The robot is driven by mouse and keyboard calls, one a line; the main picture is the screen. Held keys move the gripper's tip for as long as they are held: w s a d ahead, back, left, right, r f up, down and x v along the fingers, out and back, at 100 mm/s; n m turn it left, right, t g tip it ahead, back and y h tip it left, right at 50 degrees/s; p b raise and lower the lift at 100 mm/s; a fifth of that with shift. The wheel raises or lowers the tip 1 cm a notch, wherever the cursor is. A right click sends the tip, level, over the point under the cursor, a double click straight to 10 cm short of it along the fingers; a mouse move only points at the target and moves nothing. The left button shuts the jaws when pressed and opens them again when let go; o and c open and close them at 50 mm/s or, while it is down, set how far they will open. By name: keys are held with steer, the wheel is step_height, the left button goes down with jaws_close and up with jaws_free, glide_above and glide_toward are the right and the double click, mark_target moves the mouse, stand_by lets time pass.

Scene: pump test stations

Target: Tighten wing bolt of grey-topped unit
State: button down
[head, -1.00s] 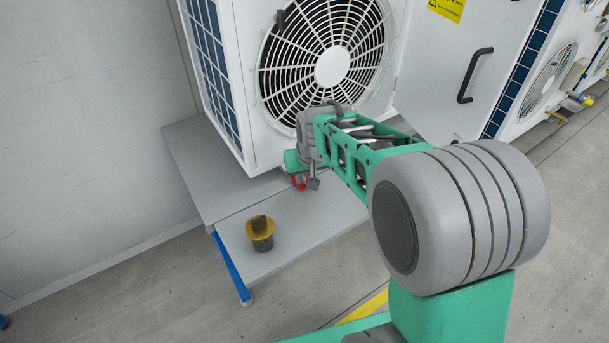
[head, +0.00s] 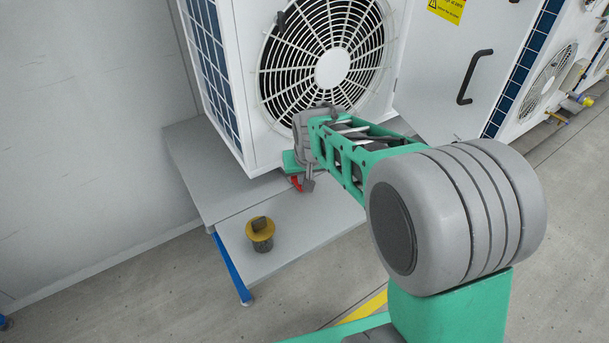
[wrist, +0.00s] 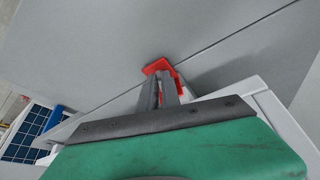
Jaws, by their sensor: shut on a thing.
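A small red part (wrist: 160,67), which looks like the wing bolt, sits between the fingertips of my gripper (wrist: 163,84) in the wrist view. The fingers are shut on it. In the head view the red part (head: 297,183) shows just below my gripper (head: 296,172), by the lower front edge of the white fan unit (head: 240,120). My arm hides part of that edge. The unit's top is out of view, so I cannot tell its colour. How far the bolt is turned cannot be seen.
The bench has a blue leg (head: 232,268). A panel with a black handle (head: 473,76) stands to the right. The floor in front is clear.

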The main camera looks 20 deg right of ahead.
steer(key=m, duration=0.1)
steer(key=m+h+p, duration=0.1)
steer(key=m, duration=0.1)
steer(key=shift+a+m, duration=0.3)
steer(key=shift+a, duration=0.1)
steer(key=shift+w+a+m+g+h+p, duration=0.1)
steer(key=shift+m+g+h+p, duration=0.3)
steer(key=shift+m, duration=0.7)
steer(key=shift+w+a+m+g+h+p, duration=0.1)
steer(key=shift+m+g+h+p, duration=0.3)
steer(key=shift+m, duration=0.7)
steer(key=c, duration=1.6)
jaws_free()
steer(key=shift+o, duration=0.2)
steer(key=p+v, duration=0.1)
steer(key=v, duration=0.6)
steer(key=shift+s+a+r+p, duration=0.15)
steer(key=shift+r+p, duration=0.15)
steer(key=shift+p, duration=0.05)
